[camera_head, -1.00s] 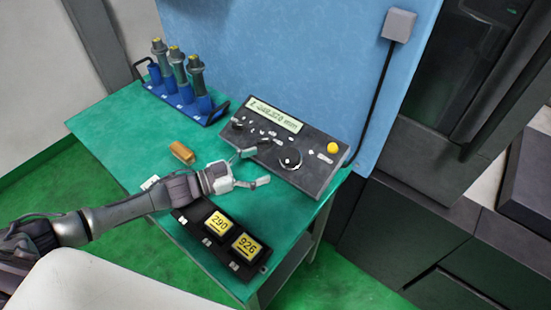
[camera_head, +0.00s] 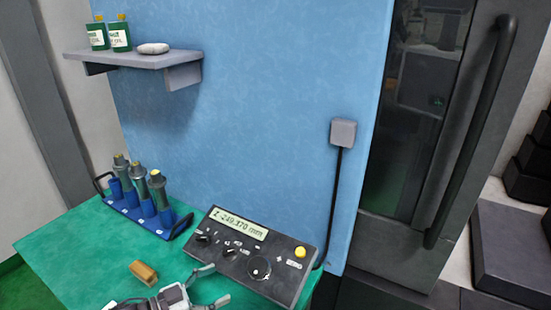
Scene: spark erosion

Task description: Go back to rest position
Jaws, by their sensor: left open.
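My left gripper (camera_head: 208,285) shows at the bottom edge of the head view, over the green table (camera_head: 70,249). Its two fingers are spread apart with nothing between them. One finger is close to the front left edge of the dark control box (camera_head: 253,254); I cannot tell whether they touch. The box has a display reading Z -249.370 mm, knobs and a yellow button. The rest of my left arm is cut off by the frame. My right gripper is not in view.
A blue rack (camera_head: 157,225) with several grey tool holders stands at the table's back left. A tan block (camera_head: 143,272) lies left of the gripper. A wall shelf (camera_head: 140,60) holds two green bottles and a pale stone-like object. A dark machine door (camera_head: 415,130) stands at right.

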